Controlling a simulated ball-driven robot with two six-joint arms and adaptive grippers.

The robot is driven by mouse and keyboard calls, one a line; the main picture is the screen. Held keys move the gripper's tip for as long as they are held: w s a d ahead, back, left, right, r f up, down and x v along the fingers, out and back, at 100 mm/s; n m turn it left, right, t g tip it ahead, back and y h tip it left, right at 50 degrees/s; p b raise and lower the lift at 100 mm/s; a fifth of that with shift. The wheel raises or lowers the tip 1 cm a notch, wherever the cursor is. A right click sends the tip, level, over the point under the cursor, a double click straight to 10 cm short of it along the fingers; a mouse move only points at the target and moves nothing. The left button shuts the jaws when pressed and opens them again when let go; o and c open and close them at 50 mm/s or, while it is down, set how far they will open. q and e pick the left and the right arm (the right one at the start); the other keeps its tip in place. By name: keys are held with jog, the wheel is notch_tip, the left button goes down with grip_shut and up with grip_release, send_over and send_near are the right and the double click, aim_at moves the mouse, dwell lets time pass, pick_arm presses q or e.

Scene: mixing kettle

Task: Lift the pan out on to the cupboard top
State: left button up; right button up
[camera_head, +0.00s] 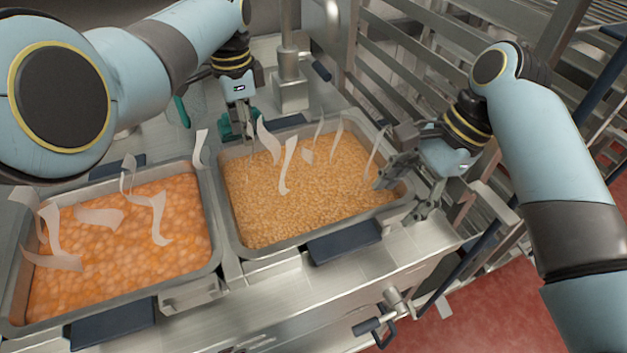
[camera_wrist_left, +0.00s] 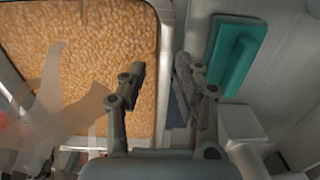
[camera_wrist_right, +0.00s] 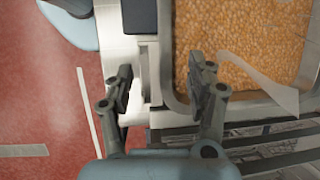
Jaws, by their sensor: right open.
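The right-hand pan (camera_head: 258,245), full of yellow-orange grainy food, sits in the steel counter. My left gripper (camera_head: 246,130) points down at its far rim. In the left wrist view my left gripper (camera_wrist_left: 160,68) has a visible gap between its fingertips, with the pan rim below; contact is unclear. My right gripper (camera_head: 392,178) is open at the pan's right end. In the right wrist view my right gripper (camera_wrist_right: 160,68) has its fingers spread to either side of the rim.
A second pan (camera_head: 215,240) with orange food sits to the left. Pale translucent wisps rise from both foods. Dark blue handles (camera_head: 345,242) line the counter front. A teal object (camera_wrist_left: 236,55) is near my left gripper. A steel rack (camera_head: 400,75) stands close on the right.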

aim_at(388, 211)
pick_arm(q)
jog(key=shift+f, duration=1.5)
pick_arm(e)
jog(key=shift+x, duration=2.2)
